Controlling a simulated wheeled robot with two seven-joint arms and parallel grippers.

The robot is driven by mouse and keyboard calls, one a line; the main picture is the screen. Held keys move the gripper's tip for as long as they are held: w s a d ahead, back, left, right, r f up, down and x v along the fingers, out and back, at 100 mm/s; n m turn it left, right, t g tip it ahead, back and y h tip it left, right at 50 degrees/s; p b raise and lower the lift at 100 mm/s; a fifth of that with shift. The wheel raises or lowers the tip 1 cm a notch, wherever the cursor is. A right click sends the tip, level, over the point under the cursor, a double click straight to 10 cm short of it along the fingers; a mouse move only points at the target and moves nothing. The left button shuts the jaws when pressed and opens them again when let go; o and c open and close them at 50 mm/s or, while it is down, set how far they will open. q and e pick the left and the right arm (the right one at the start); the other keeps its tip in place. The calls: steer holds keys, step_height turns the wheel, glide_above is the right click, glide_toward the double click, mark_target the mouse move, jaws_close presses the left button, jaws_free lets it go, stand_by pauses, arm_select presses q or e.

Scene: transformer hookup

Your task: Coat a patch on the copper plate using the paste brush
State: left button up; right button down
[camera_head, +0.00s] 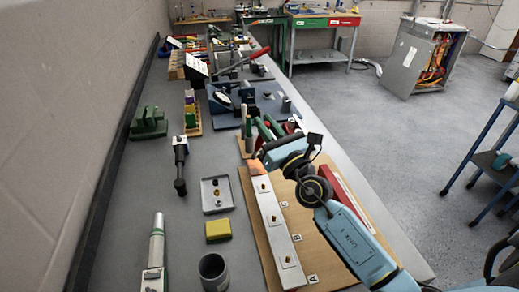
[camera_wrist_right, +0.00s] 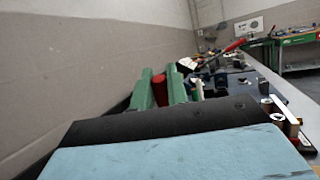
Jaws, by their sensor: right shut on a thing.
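A long bar (camera_head: 273,215) lies on a tan board. Most of it looks silver, and its far end (camera_head: 258,168) is copper coloured. My right gripper (camera_head: 268,129) is just beyond that end, with its green fingers pointing away from the bar. In the right wrist view, the green fingers (camera_wrist_right: 162,90) are shut on a red piece (camera_wrist_right: 160,88), which looks like a handle. Bristles are hidden, so I cannot tell for sure that it is the brush. My left gripper is out of view.
A grey tray (camera_head: 217,208), a yellow block (camera_head: 218,231) and a dark cup (camera_head: 213,270) stand left of the tan board (camera_head: 258,232). A green block (camera_head: 149,124) is near the wall. A blue base with tools (camera_head: 225,113) lies beyond my right gripper.

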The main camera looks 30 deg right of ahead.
steer(key=shift+s+d+f+b, duration=0.15)
steer(key=shift+d+f+b, duration=0.05)
steer(key=shift+f+b, duration=0.35)
steer(key=shift+s+d+f+b, duration=0.15)
steer(key=shift+d+f+b, duration=0.1)
steer(key=shift+f+b, duration=0.3)
steer(key=shift+s+d+f+b, duration=0.2)
steer(key=shift+f+b, duration=0.25)
steer(key=shift+b, duration=0.15)
steer(key=shift+f+b, duration=0.4)
steer(key=shift+f, duration=0.05)
steer(key=shift+w, duration=0.2)
steer(key=shift+s+a, duration=0.15)
steer(key=shift+s, duration=0.5)
steer(key=shift+w, duration=0.1)
